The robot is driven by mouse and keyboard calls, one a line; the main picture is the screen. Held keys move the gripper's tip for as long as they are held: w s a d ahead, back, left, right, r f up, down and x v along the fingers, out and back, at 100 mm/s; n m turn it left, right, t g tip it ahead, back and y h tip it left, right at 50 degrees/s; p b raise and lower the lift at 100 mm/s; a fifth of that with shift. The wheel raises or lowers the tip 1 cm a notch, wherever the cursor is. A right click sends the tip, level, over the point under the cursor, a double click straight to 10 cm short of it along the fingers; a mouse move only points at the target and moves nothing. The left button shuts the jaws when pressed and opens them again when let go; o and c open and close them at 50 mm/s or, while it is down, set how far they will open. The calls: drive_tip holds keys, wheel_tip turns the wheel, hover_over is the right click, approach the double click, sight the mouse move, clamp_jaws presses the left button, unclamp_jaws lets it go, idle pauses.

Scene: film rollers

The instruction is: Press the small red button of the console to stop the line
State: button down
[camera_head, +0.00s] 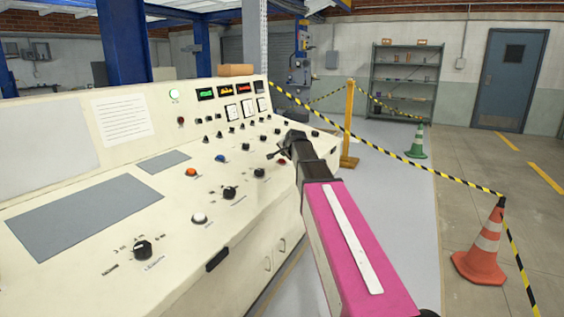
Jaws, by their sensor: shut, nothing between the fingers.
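The cream console (60,185) fills the left side, with a sloped desk and a raised back panel. A small red button (282,162) sits on the desk's right part, right beside my gripper in the picture. My gripper (272,155) is shut and empty, with its dark tips pointing left over the desk. I cannot tell whether it touches the desk or the button. Another small dark red button or lamp (181,120) is on the back panel, left of the lit displays (225,90).
Black knobs, an orange button (191,172), a blue button (220,158) and a white button (199,218) stand on the desk. A yellow post (349,125) with striped tape is behind my arm. An orange cone (483,250) stands at the right. The floor between is clear.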

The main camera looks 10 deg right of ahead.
drive_tip(key=shift+f, duration=0.1)
idle(0.4)
drive_tip(key=shift+w+a+f, duration=0.1)
drive_tip(key=shift+f, duration=0.2)
drive_tip(key=shift+f, duration=0.45)
idle(1.0)
drive_tip(key=shift+r, duration=0.85)
drive_tip(key=shift+r, duration=0.1)
drive_tip(key=shift+s+d+r, duration=0.15)
drive_tip(key=shift+d+r, duration=0.05)
drive_tip(key=shift+r, duration=0.6)
drive_tip(key=shift+s+d+r, duration=0.1)
drive_tip(key=shift+d+r, duration=0.05)
drive_tip(key=shift+r, duration=0.6)
drive_tip(key=shift+s+d+r, duration=0.15)
drive_tip(key=shift+d+r, duration=0.05)
drive_tip(key=shift+r, duration=0.6)
